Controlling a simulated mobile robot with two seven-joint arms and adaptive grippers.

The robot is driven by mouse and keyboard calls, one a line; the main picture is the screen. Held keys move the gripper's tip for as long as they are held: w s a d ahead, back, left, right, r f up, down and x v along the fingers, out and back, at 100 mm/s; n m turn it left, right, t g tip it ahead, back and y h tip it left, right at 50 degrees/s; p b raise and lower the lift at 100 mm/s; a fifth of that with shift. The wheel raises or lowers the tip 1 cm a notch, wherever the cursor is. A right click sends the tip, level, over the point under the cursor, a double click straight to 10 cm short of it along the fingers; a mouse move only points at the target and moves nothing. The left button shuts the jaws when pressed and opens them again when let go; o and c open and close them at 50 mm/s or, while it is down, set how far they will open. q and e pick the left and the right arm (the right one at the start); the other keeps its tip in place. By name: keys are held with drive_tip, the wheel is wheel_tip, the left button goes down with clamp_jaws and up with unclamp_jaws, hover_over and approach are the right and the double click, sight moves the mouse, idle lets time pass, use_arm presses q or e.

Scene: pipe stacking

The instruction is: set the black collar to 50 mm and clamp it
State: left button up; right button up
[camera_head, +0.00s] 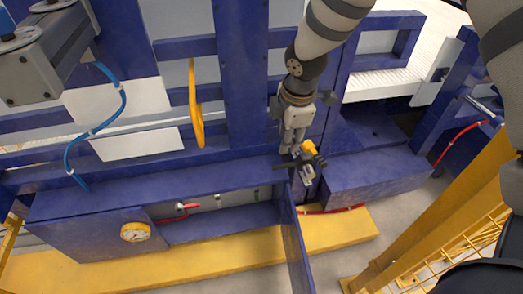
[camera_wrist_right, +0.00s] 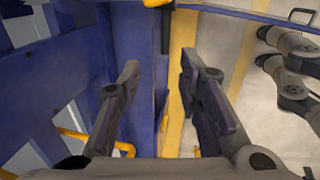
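My right gripper (camera_head: 291,143) points down just above and beside a small fitting with a yellow knob (camera_head: 309,147) and dark and grey parts at the blue frame's edge. In the wrist view the right gripper (camera_wrist_right: 160,70) has its fingers apart with nothing between them. There the yellow knob (camera_wrist_right: 157,3) is cut off by the top edge, with a black bar (camera_wrist_right: 166,30) hanging below it, beyond the fingertips. A dark bar (camera_head: 284,166) also sticks out left of the fitting in the head view. I cannot tell which dark part is the collar, and no scale is readable. My left gripper is out of view.
Blue beams (camera_head: 243,75) surround the gripper. A blue panel (camera_head: 295,240) stands below the fitting. A round gauge (camera_head: 135,232) and a red-handled valve (camera_head: 182,210) sit at lower left. A yellow post (camera_head: 440,215) and mesh stand at right.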

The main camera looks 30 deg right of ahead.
sight(283, 165)
drive_tip(key=x, duration=0.3)
drive_tip(key=b+x, duration=0.1)
drive_tip(key=x, duration=0.3)
drive_tip(key=s+x, duration=0.1)
drive_tip(key=x, duration=0.2)
drive_tip(key=shift+d+f+b, duration=0.25)
drive_tip(key=shift+f+b, duration=0.05)
drive_tip(key=shift+f, duration=0.2)
drive_tip(key=shift+w+f, duration=0.15)
drive_tip(key=shift+f, duration=0.3)
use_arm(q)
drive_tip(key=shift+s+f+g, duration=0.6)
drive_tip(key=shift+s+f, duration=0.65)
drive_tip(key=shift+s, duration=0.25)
use_arm(e)
clamp_jaws()
